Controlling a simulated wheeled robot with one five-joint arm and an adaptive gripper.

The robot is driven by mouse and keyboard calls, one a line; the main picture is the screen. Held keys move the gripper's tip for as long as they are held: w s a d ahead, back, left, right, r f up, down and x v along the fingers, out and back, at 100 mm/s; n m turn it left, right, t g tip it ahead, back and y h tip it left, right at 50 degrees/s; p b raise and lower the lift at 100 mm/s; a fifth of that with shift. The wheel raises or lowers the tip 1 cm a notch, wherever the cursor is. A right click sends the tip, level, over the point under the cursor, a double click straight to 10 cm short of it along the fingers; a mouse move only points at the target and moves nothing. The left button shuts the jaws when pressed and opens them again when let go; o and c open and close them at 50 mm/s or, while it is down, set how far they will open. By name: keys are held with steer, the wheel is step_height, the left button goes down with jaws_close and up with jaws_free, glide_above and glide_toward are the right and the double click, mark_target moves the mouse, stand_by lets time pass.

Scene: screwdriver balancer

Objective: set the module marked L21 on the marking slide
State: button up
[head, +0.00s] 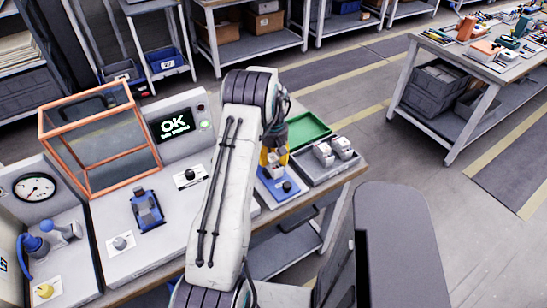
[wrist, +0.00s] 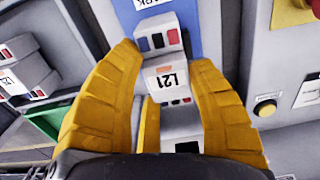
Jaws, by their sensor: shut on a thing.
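My gripper (head: 273,158) is over the blue marking slide (head: 265,195) on the bench, its yellow fingers pointing down. I cannot tell whether the module's underside touches the slide. My arm hides part of the slide in the head view.
A grey tray (head: 350,168) with white modules (head: 334,150) stands right of the slide, with a green tray (head: 318,126) behind. A black knob (head: 287,186) sits at the slide's front.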

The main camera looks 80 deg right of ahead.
steer(key=shift+f+b, duration=0.7)
steer(key=shift+b, duration=0.1)
stand_by(1.8)
stand_by(0.7)
steer(key=shift+d, duration=0.1)
steer(key=o, duration=0.9)
steer(key=shift+c, duration=0.2)
steer(key=o, duration=0.4)
step_height(320, 180, up, 12)
stand_by(0.7)
